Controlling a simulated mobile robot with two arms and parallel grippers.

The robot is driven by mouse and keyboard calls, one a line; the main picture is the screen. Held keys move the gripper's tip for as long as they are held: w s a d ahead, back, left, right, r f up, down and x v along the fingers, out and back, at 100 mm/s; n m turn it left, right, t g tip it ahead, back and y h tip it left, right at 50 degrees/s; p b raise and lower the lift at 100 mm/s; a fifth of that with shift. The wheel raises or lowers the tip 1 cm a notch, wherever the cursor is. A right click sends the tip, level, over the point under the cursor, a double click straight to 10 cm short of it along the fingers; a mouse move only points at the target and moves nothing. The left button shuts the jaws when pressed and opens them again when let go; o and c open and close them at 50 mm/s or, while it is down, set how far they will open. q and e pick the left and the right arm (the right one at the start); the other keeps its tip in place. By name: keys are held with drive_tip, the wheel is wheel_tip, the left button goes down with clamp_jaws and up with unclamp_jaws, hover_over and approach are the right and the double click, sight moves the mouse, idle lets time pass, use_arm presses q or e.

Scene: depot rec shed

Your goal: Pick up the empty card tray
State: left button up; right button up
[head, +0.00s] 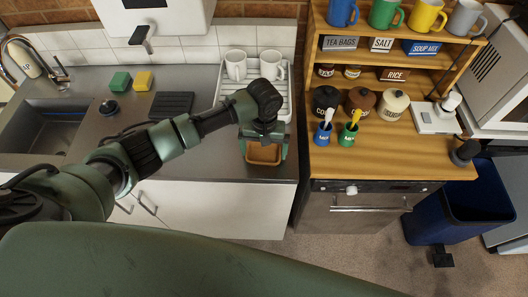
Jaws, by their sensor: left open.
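A small tan-brown tray (265,154), which looks like the card tray, sits at the front edge of the grey worktop. It looks empty as far as it shows; its back part is hidden under my wrist. My left gripper (264,160) is over the tray, pointing down, with its green fingers apart at the tray's left and right sides. I cannot tell whether the fingers touch it. My right gripper is not in view.
A white dish rack (286,108) with two white mugs stands just behind the tray. A wooden shelf unit (420,155) with jars and cups is to the right. A sink (45,125) lies left, with green (120,82) and yellow (143,81) sponges beside it. A blue bin (430,222) stands on the floor.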

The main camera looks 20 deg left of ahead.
use_arm(q)
drive_tip(key=shift+f, duration=0.55)
drive_tip(key=shift+s, duration=0.1)
drive_tip(key=c, duration=1.1)
drive_tip(key=shift+r, duration=0.15)
